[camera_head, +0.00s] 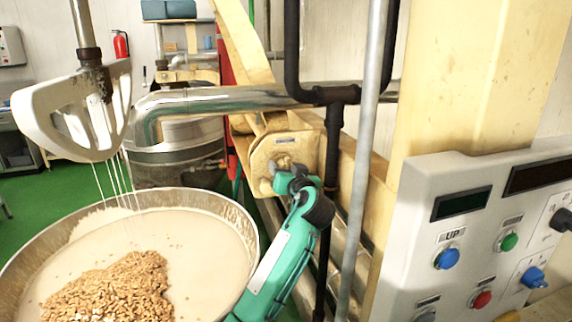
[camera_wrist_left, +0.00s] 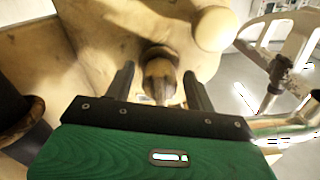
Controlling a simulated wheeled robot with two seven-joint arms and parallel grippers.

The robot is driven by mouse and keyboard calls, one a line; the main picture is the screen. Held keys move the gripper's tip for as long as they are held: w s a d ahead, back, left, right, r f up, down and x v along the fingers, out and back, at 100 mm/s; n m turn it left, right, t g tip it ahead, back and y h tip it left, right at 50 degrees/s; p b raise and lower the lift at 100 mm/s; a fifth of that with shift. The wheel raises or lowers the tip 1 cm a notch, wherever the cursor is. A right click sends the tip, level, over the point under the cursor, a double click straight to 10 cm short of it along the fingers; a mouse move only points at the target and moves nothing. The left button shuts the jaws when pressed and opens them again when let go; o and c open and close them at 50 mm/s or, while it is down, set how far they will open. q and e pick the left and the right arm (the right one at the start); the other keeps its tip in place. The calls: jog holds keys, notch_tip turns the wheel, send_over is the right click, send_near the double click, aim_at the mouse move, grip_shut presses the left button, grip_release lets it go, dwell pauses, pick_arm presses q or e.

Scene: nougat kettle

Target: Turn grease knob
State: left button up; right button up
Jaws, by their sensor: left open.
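The grease knob (camera_wrist_left: 159,84) is a small, brownish, worn metal knob. It sticks out of a cream-yellow machine housing in the left wrist view. My left gripper (camera_wrist_left: 158,74) is open, with one dark finger on each side of the knob and a gap showing on both sides. In the head view my green left arm reaches up to the yellow housing (camera_head: 310,146), and the left gripper (camera_head: 279,174) is right at its face. The knob cannot be told clearly from the fingers there. My right gripper is not in view.
A wide kettle (camera_head: 236,214) of pale mass with nuts stands at the left, under a white dripping paddle (camera_head: 60,112). A grey vertical pipe (camera_head: 366,130) and a black pipe (camera_head: 333,150) stand beside my arm. A control panel (camera_head: 411,235) with buttons is at the right.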

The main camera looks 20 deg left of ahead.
pick_arm(q)
jog(key=shift+w+a, duration=0.15)
jog(key=shift+w, duration=0.05)
jog(key=c, duration=1)
jog(key=shift+o, duration=0.2)
